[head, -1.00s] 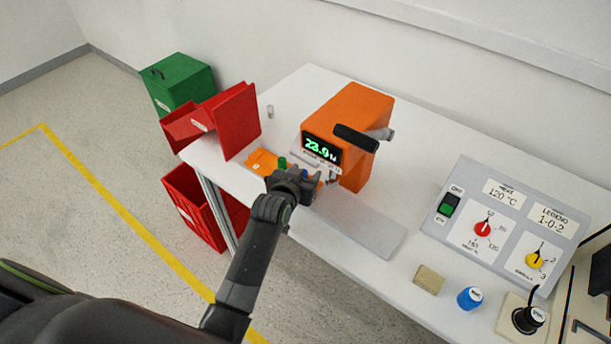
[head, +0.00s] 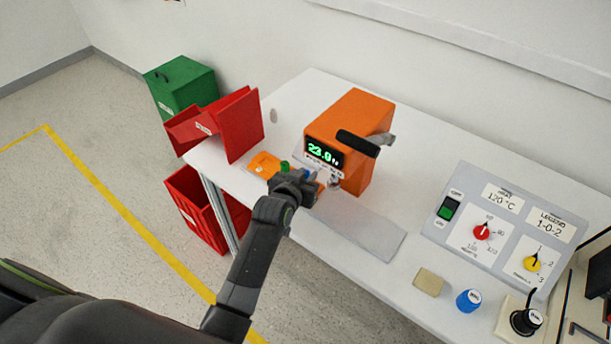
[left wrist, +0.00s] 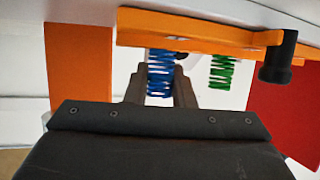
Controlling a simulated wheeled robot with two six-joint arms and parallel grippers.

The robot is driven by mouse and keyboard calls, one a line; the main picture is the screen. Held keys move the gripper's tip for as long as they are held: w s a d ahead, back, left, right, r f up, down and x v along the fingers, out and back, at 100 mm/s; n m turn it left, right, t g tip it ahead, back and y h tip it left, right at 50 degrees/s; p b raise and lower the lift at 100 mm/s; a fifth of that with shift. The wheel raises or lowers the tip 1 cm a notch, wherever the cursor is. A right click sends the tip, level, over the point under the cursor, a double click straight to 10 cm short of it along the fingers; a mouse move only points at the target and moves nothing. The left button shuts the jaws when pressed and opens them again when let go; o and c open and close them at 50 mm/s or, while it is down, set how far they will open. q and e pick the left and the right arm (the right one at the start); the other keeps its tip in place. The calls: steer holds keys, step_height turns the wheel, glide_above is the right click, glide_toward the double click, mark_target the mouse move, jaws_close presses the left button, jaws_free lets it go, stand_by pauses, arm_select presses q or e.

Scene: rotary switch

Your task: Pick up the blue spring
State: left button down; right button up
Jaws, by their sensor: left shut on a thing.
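The blue spring (left wrist: 160,76) stands between the two dark fingers of my left gripper (left wrist: 161,88) in the left wrist view. The gripper is shut on it. In the head view my left gripper (head: 297,183) is at the front edge of the white table, just in front of the orange machine, and a little blue (head: 308,173) shows beside it. A green spring (left wrist: 222,72) is to the right of the blue one in the left wrist view, next to an orange bar (left wrist: 200,38); it also shows in the head view (head: 284,167). My right gripper is out of view.
The orange machine (head: 359,115) with a display and black handle stands right behind the gripper. An orange holder (head: 263,165) and a red bin (head: 240,125) are to the left.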

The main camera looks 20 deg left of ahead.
arm_select(q)
step_height(320, 180, up, 3)
steer(key=p, duration=0.2)
steer(key=shift+p, duration=0.4)
steer(key=s+p, duration=0.2)
steer(key=s, duration=0.1)
steer(key=s+p, duration=0.1)
steer(key=s, duration=0.1)
steer(key=shift+a, duration=0.25)
steer(key=s, duration=0.2)
steer(key=s+p, duration=0.1)
steer(key=s, duration=0.3)
steer(key=shift+s+a+f+p, duration=0.1)
steer(key=shift+s+a+p, duration=0.2)
steer(key=shift+p, duration=0.1)
steer(key=s, duration=0.6)
steer(key=shift+s+a+b, duration=0.2)
steer(key=shift+b, duration=0.15)
